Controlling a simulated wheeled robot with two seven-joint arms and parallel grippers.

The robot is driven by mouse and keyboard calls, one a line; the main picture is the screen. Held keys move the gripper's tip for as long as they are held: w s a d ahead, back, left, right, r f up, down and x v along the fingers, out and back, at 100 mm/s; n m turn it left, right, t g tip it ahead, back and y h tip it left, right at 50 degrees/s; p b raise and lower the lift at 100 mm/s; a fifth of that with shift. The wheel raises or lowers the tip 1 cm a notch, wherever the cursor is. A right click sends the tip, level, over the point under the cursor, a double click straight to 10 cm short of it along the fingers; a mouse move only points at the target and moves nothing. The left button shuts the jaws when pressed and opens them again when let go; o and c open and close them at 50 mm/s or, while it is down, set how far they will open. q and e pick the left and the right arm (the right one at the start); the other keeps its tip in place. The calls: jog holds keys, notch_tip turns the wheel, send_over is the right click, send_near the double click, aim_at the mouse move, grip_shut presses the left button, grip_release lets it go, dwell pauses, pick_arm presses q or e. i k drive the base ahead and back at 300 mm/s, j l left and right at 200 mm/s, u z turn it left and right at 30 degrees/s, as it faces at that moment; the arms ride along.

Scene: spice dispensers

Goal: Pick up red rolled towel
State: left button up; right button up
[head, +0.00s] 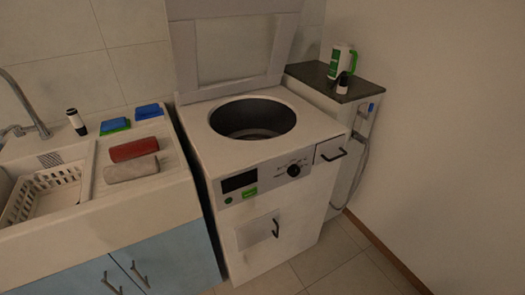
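The red rolled towel (134,149) lies on the right part of the sink counter in the head view. It lies directly behind a grey-beige rolled towel (131,168), close alongside it. Neither of my grippers shows in the head view.
A sink with a white basket (46,193) lies left of the towels. Sponges (148,111) and a small dark-and-white bottle (76,122) stand behind. A top-loading washer (262,150) with its lid raised stands right. A side cabinet (340,88) holds a green-white jug (341,61).

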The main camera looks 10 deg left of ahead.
aim_at(124, 152)
jog(key=u, duration=0.4)
jog(key=j+u, duration=0.15)
jog(key=u, duration=0.6)
jog(key=i, duration=0.05)
